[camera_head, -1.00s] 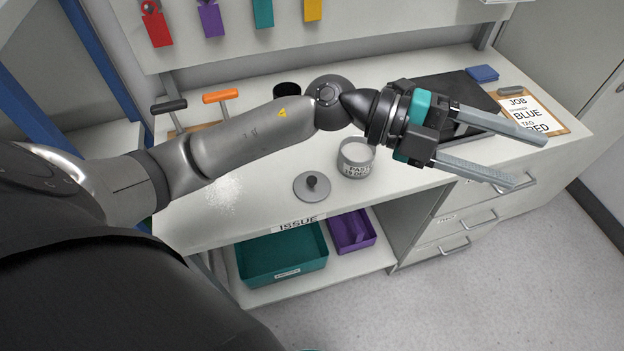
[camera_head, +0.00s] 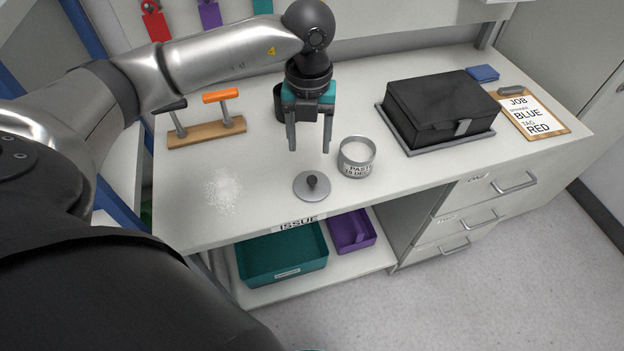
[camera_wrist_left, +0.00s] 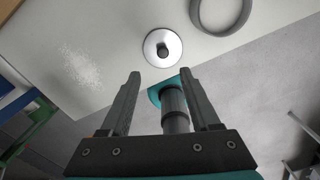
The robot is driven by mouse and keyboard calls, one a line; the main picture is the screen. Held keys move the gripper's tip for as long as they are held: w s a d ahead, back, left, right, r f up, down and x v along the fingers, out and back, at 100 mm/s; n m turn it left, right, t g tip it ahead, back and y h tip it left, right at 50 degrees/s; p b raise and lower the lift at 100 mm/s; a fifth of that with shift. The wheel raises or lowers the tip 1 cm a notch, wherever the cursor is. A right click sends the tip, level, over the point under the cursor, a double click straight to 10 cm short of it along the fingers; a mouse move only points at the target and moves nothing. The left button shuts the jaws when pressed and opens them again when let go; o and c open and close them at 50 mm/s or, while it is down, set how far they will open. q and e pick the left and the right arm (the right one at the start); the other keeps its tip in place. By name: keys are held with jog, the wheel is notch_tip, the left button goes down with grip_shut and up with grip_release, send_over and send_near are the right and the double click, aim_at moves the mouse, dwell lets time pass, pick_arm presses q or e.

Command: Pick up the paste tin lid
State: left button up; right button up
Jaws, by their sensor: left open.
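The paste tin lid (camera_head: 312,187) is a round grey disc with a dark knob, lying flat on the bench near its front edge. It also shows in the left wrist view (camera_wrist_left: 163,48), beyond the fingertips. My right gripper is not in view.
A black case (camera_head: 440,108) on a grey tray and a clipboard (camera_head: 533,113) lie to the right. A wooden rack (camera_head: 206,134) with handled tools and spilled white powder (camera_head: 224,192) are to the left. A dark cup (camera_head: 282,103) stands behind my gripper. Teal (camera_head: 283,256) and purple (camera_head: 351,231) bins sit below.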

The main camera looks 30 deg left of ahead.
aim_at(312, 179)
pick_arm(q)
jog(key=f, duration=0.7)
jog(key=f+b, duration=0.1)
jog(key=f, duration=0.3)
jog(key=shift+w+d, duration=0.1)
jog(key=shift+d, duration=0.15)
grip_shut()
